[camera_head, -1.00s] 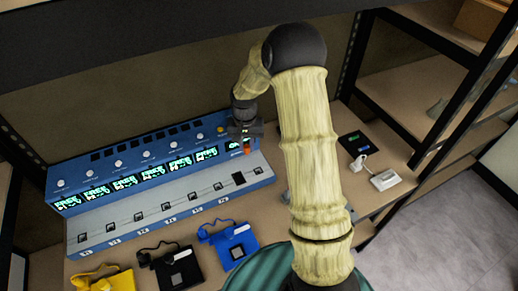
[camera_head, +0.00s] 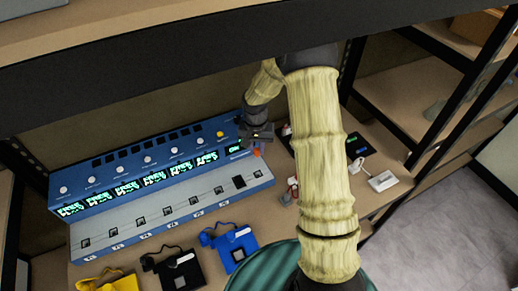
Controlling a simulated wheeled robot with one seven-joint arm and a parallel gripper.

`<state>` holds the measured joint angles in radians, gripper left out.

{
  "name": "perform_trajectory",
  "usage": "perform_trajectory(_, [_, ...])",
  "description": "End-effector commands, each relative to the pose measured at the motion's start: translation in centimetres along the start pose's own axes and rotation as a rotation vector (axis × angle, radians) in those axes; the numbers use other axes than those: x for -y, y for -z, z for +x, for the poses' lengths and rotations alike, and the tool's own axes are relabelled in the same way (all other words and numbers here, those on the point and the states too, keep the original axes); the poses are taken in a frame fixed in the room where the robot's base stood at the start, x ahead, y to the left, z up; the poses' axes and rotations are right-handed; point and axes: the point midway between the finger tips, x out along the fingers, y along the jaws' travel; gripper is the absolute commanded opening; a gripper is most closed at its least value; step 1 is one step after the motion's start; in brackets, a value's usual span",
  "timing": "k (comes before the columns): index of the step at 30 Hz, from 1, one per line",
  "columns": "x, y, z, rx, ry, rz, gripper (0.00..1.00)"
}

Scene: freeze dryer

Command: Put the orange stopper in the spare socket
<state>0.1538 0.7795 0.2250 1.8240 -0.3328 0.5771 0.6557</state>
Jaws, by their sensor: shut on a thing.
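My gripper (camera_head: 257,134) is shut on the small orange stopper (camera_head: 257,153), which points down below the jaws. It is above the right end of the blue machine (camera_head: 150,168), apart from the panel as far as I can tell. The machine's grey front ledge (camera_head: 165,218) has a row of small dark sockets (camera_head: 141,224) and a larger dark square (camera_head: 239,182) at its right end, below and left of the stopper. I cannot tell which opening is the spare socket.
Yellow (camera_head: 112,284), black (camera_head: 182,272) and blue (camera_head: 238,252) corded devices lie in front of the machine. A white box (camera_head: 382,181) and small red-white items (camera_head: 290,192) are to the right, partly behind my arm. A dark shelf beam (camera_head: 150,70) crosses above.

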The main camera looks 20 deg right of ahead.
Motion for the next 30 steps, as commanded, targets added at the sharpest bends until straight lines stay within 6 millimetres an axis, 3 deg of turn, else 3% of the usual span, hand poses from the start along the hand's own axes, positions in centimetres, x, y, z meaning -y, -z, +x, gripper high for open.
perform_trajectory(2, [-0.4,-0.4,-1.1,0.003,-0.007,0.035,0.0])
perform_trajectory(15, [-1.0,-2.9,-1.0,0.01,0.018,0.216,0.0])
perform_trajectory(30, [-0.9,-3.0,-0.3,0.01,0.021,0.224,0.0])
